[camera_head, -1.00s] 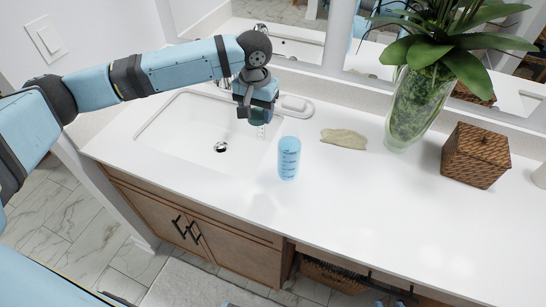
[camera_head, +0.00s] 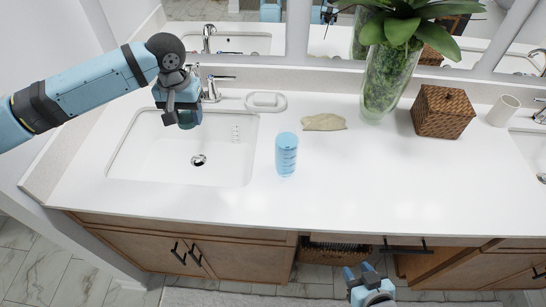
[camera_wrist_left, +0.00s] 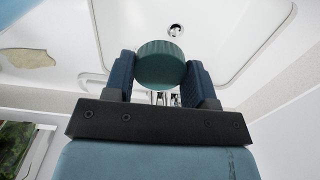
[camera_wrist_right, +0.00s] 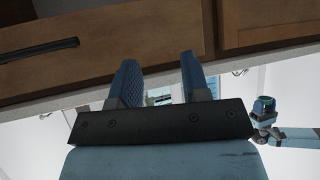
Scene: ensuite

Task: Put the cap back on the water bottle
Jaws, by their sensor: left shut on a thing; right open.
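The blue translucent water bottle (camera_head: 286,155) stands upright on the white counter, right of the sink. My left gripper (camera_head: 187,118) is over the sink's back part, left of the bottle and apart from it. In the left wrist view, it (camera_wrist_left: 161,82) is shut on the round teal cap (camera_wrist_left: 161,62), which sits between the two fingers with its flat face showing. My right gripper (camera_head: 360,274) is open and empty, low in front of the counter's front edge. Its two fingers (camera_wrist_right: 157,75) show apart in the right wrist view, with a wooden drawer front beyond.
The sink (camera_head: 150,160) and its faucet (camera_head: 212,88) are by my left gripper. A soap dish (camera_head: 266,102), a beige cloth-like item (camera_head: 324,122), a plant vase (camera_head: 383,85) and a woven box (camera_head: 442,111) stand behind and right. The counter right of the bottle is clear.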

